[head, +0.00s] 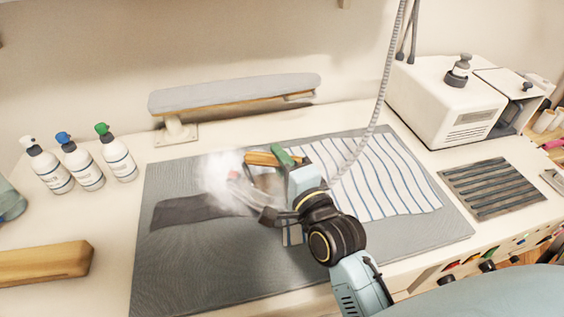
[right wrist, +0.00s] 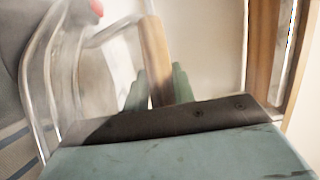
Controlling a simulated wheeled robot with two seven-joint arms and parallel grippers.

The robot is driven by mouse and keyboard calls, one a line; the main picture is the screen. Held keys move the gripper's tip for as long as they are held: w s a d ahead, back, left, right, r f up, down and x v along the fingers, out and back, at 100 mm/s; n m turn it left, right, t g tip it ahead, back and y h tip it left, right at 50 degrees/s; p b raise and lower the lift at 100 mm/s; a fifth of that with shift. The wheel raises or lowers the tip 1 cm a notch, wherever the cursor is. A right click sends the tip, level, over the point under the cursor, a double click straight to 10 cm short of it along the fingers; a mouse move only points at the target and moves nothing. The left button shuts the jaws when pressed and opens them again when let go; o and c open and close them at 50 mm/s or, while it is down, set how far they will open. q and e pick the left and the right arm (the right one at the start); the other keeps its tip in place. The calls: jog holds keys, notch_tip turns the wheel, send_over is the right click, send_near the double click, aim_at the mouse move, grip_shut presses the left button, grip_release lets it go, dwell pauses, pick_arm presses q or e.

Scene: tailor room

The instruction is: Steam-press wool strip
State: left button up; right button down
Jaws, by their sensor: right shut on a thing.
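The dark grey wool strip (head: 182,212) lies flat on the grey pressing mat (head: 190,275), left of the iron. My right gripper (head: 284,156) is shut on the wooden handle (head: 260,159) of the steam iron. In the right wrist view its green fingers (right wrist: 158,88) close around the wooden handle (right wrist: 154,52). White steam hides much of the iron and the right end of the strip, so I cannot tell whether the iron touches the strip. My left gripper is out of view.
A striped cloth (head: 385,180) lies on the mat's right half. A sleeve board (head: 235,93) stands behind, and spray bottles (head: 82,166) stand at left. A wooden block (head: 40,264) lies front left. A hose (head: 376,105) runs up from near the iron beside the white steam unit (head: 440,100).

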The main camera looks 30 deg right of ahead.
jog(key=w+a+r+n+g+y+p, duration=0.1)
jog(key=w+a+r+n+y+p, duration=0.1)
jog(key=a+y, duration=0.5)
jog(key=w+a+n+p, duration=0.1)
jog(key=w+a+n, duration=0.1)
jog(key=shift+w+a+n+g+p, duration=0.25)
jog(key=shift+w+n+g+p, duration=0.05)
jog(key=shift+p, duration=0.1)
jog(key=shift+f+b, duration=1.1)
jog(key=shift+f, duration=0.6)
jog(key=shift+s, duration=0.25)
jog(key=shift+s+a+f+p, duration=0.1)
jog(key=shift+s+a+p, duration=0.1)
jog(key=shift+s+p, duration=0.45)
jog(key=shift+w, duration=0.2)
